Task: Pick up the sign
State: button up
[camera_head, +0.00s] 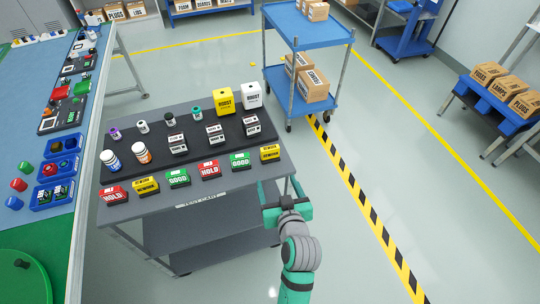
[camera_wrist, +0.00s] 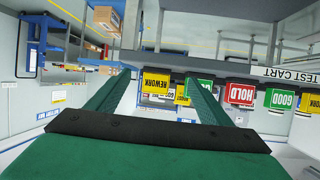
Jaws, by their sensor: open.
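Several small block signs stand in a row along the front of the dark test cart (camera_head: 240,187). They are a red HOLD (camera_head: 113,194), a yellow REWORK (camera_head: 147,186), a green GOOD (camera_head: 178,178), another red HOLD (camera_head: 209,170), another green GOOD (camera_head: 240,160) and a yellow REWORK (camera_head: 270,153) at the right end. My gripper (camera_head: 282,190) is open and empty, off the cart's front right corner. In the wrist view the picture is upside down; a yellow REWORK sign (camera_wrist: 156,83) shows between the fingers, ahead of them. The right finger partly covers a green sign.
Behind the signs, a raised black board holds bottles, small boxes, a yellow BOOST box (camera_head: 224,102) and a white BOOST box (camera_head: 252,95). A blue trolley (camera_head: 310,35) with cartons stands behind. A long bench (camera_head: 55,125) is at left.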

aim_at(270, 156)
jog(key=shift+n+y, duration=0.4)
jog(key=shift+n, duration=0.1)
jog(key=w, duration=0.2)
jog(key=w+a+r, duration=0.1)
jog(key=w, duration=0.4)
jog(key=shift+w+a+r, duration=0.2)
jog(key=shift+r, duration=0.1)
jog(key=shift+d+x, duration=0.15)
jog(key=shift+x, duration=1.35)
jog(key=shift+d+x, duration=0.15)
jog(key=shift+x, duration=1.35)
jog(key=shift+f, duration=0.2)
jog(key=c, duration=1.2)
